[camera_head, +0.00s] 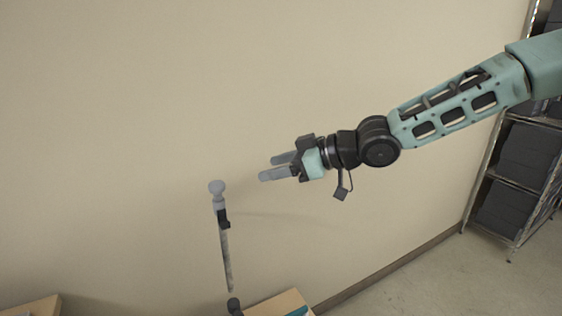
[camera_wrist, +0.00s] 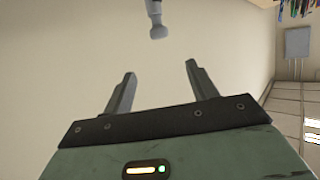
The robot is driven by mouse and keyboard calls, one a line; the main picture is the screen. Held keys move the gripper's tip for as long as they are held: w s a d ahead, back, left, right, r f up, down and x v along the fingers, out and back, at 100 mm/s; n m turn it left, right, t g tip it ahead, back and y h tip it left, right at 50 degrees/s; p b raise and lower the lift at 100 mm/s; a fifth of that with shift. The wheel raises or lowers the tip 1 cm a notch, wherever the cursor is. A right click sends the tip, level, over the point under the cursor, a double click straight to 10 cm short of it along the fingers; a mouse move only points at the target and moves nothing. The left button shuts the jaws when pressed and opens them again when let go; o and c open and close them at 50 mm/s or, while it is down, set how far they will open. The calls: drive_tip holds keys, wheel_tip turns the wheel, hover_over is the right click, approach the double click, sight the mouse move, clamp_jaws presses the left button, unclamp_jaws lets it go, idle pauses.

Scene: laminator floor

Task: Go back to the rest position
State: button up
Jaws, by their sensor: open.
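My gripper (camera_head: 269,168) is at the end of my teal and black arm, raised in front of the beige wall and pointing left. Its two grey fingers stand apart with nothing between them, as the wrist view (camera_wrist: 158,82) also shows. A thin upright rod with a grey rounded knob (camera_head: 216,187) stands to the left of and below the fingers. The knob (camera_wrist: 158,32) shows beyond the fingertips in the wrist view, apart from them. The rod's lower end is near a dark fitting (camera_head: 234,305) at the bottom edge.
A metal shelf rack with dark bins (camera_head: 528,155) stands at the right. A light brown box or table top (camera_head: 278,304) shows at the bottom, and another brown surface (camera_head: 32,306) at bottom left. Grey floor (camera_head: 430,280) is clear at lower right.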

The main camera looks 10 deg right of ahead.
drive_tip(key=shift+s+d+r, duration=0.15)
drive_tip(key=shift+s+d, duration=0.05)
drive_tip(key=shift+d, duration=0.1)
drive_tip(key=s+a+f+m+g+h+b, duration=0.1)
drive_tip(key=s+a+f+g+h+b, duration=0.25)
drive_tip(key=s+f+h, duration=0.65)
drive_tip(key=s+d+f+m+g+b, duration=0.1)
drive_tip(key=s+d+f+b, duration=0.1)
drive_tip(key=s, duration=0.8)
drive_tip(key=s+d+f+m+g+h+b, duration=0.1)
drive_tip(key=s+d+f+m+g+b, duration=0.1)
drive_tip(key=s, duration=0.9)
wheel_tip(320, 180, down, 2)
drive_tip(key=shift+s+d+f+b, duration=0.1)
drive_tip(key=shift+s+d+b, duration=0.05)
drive_tip(key=shift+d+b, duration=0.65)
drive_tip(key=shift+a, duration=0.1)
